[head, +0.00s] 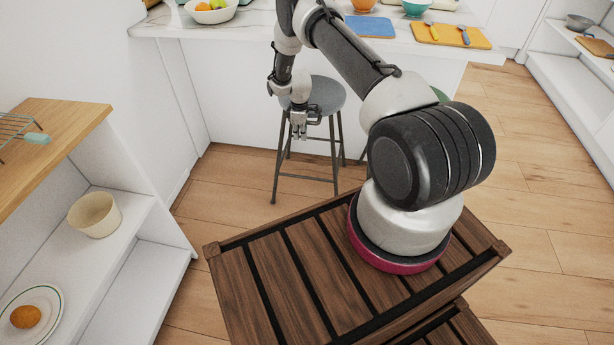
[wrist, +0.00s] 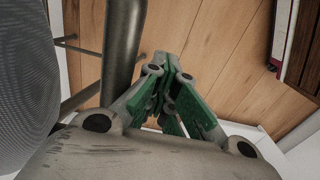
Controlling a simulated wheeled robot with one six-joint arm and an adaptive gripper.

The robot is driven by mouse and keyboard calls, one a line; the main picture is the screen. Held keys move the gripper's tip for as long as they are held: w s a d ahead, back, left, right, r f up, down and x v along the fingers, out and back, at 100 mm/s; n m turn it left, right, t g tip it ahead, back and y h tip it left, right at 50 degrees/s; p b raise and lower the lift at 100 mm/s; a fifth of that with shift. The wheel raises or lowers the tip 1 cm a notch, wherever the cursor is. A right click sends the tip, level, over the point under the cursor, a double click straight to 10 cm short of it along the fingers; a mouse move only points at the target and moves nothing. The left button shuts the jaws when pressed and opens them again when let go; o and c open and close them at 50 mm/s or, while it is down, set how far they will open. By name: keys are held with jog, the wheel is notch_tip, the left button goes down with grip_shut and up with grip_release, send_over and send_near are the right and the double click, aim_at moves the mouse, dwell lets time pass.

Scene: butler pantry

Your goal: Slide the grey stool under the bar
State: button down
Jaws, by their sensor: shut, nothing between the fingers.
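The grey stool (head: 326,95) stands upright on the wood floor in front of the bar (head: 232,85), with its round seat at the counter's front edge. Its seat also shows at the left of the wrist view (wrist: 25,75), with a dark leg (wrist: 123,40) beside the fingers. My gripper (head: 300,135) points down at the near left side of the stool, just below seat height. Its green-padded fingers (wrist: 168,100) are closed with nothing between them. I cannot tell whether the gripper touches the stool.
Part of a green stool seat (head: 440,95) shows behind my arm, right of the grey stool. A white shelf unit with a wooden top (head: 60,125) stands at the left, holding a cream bowl (head: 95,215) and a plate. Open floor (head: 225,190) lies between the shelf and the stool.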

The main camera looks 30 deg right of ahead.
jog(key=shift+w, duration=0.1)
jog(key=shift+s+a, duration=0.65)
jog(key=shift+s, duration=0.3)
jog(key=shift+s+a, duration=0.6)
jog(key=shift+s, duration=0.3)
